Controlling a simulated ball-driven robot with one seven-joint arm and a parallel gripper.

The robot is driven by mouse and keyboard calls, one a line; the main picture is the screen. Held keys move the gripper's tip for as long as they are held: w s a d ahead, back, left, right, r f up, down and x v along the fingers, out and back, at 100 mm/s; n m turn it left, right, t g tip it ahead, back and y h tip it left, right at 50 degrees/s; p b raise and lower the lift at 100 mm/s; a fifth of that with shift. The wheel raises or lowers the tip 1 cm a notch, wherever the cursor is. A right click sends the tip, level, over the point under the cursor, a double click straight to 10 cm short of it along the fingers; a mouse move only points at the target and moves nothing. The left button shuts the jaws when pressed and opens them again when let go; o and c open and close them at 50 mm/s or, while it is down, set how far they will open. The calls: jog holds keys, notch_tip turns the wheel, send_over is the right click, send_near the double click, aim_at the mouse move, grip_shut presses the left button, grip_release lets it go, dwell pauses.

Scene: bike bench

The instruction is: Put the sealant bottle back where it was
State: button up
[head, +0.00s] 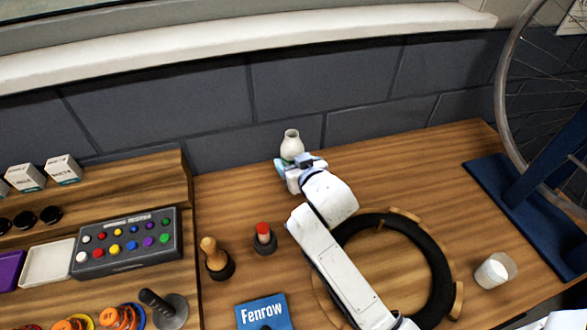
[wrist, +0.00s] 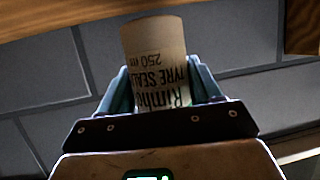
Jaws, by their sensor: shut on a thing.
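A black tyre ring (head: 440,265) on wooden blocks lies under my arm. A red-topped item (head: 263,236) and a wooden-handled tool (head: 215,258) stand left of it. A white cup (head: 493,271) stands right. A raised shelf (head: 140,185) is at left. Bench around the bottle is clear.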

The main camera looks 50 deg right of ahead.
jog(key=shift+w+d+f, duration=0.2)
jog(key=shift+d+f, duration=0.1)
jog(key=shift+f, duration=1.75)
jog(key=shift+f, duration=0.2)
jog(key=o, duration=1.2)
jog(key=shift+r, duration=0.15)
jog(key=b+v, duration=0.2)
jog(key=v, duration=1)
